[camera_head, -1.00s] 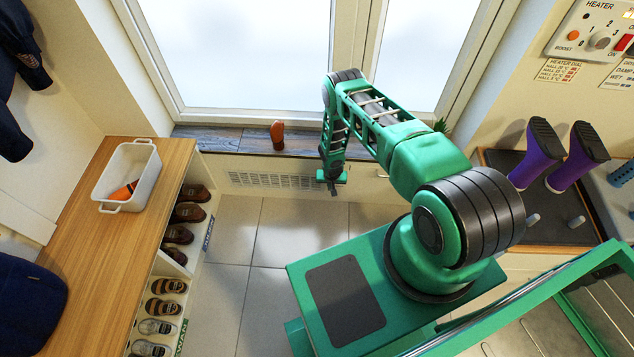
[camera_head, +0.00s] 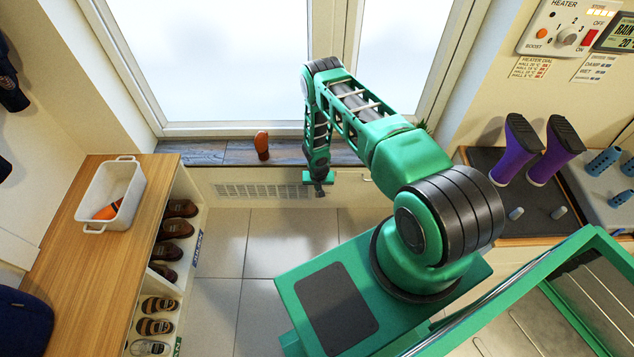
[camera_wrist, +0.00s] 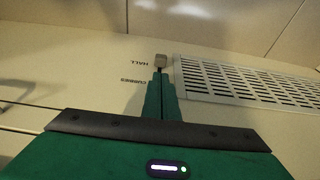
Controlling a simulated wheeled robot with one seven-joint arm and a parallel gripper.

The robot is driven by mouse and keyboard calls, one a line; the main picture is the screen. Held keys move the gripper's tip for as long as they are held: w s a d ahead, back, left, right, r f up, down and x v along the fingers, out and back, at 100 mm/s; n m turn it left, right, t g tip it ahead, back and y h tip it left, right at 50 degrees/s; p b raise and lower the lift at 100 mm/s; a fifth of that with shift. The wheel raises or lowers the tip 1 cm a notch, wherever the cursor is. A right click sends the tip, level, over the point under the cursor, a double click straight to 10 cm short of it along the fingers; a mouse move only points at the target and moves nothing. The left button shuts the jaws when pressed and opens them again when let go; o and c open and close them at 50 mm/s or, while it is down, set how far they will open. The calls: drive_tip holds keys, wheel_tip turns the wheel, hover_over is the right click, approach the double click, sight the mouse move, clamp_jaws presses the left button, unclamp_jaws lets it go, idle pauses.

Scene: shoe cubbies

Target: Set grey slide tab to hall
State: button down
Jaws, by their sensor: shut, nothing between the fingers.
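The small grey slide tab (camera_wrist: 160,60) shows in the wrist view on the pale wall panel, just beyond my fingertips. It sits level with the HALL label (camera_wrist: 140,62), which reads upside down. The CUBBIES label (camera_wrist: 133,80) is on the near side, beside my fingers. My gripper (camera_wrist: 159,77) is shut and empty, its tips close to the tab; I cannot tell whether they touch it. In the head view my gripper (camera_head: 319,191) is low by the wall under the windowsill, and the tab cannot be made out there.
A slotted vent (camera_wrist: 240,82) lies right of the tab in the wrist view. In the head view, a shoe bench (camera_head: 105,205) stands left, a boot tray (camera_head: 480,180) right, and a heater panel (camera_head: 570,30) upper right. Tiled floor (camera_head: 225,300) is clear between.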

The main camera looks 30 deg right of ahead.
drive_tip(key=v, duration=0.8)
drive_tip(key=shift+r, duration=0.3)
drive_tip(key=shift+s, duration=0.15)
